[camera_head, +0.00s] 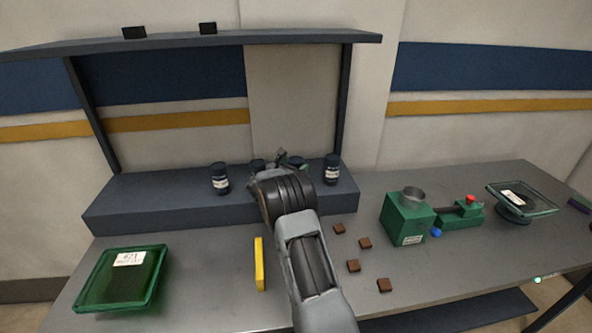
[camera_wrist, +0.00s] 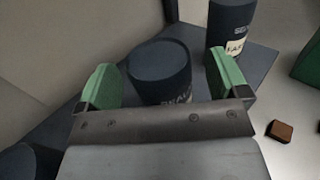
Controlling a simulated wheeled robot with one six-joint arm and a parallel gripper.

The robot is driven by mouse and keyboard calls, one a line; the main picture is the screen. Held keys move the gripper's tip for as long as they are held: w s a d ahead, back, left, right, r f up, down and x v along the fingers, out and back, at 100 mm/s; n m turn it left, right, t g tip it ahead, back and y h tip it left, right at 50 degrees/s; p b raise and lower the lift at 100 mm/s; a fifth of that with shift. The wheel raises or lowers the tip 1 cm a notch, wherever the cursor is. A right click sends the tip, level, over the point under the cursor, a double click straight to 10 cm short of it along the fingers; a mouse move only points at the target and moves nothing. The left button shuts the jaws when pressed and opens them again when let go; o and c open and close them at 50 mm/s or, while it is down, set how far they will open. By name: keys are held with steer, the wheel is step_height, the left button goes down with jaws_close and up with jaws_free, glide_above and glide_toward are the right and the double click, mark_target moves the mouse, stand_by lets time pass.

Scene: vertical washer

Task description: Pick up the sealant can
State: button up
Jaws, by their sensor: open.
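Several dark cans with pale labels stand on the raised dark shelf. One is at the left (camera_head: 220,178), one at the right (camera_head: 331,169), and one (camera_head: 257,165) is partly hidden by my arm. In the wrist view a dark can (camera_wrist: 160,70) lies between the two green fingers of my gripper (camera_wrist: 165,82), with gaps on both sides. My gripper (camera_head: 282,160) is open over the shelf in the head view.
A green tray (camera_head: 78,278) and a yellow bar (camera_head: 259,264) lie on the bench (camera_head: 200,270). Several brown blocks (camera_head: 353,266), a green device (camera_head: 406,217) and a scale-like stand (camera_head: 522,198) are to the right. An upper shelf (camera_head: 260,38) overhangs the cans.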

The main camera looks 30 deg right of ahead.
steer(key=shift+x, duration=0.8)
steer(key=c, duration=1.2)
steer(key=shift+c, duration=0.3)
steer(key=shift+r, duration=0.1)
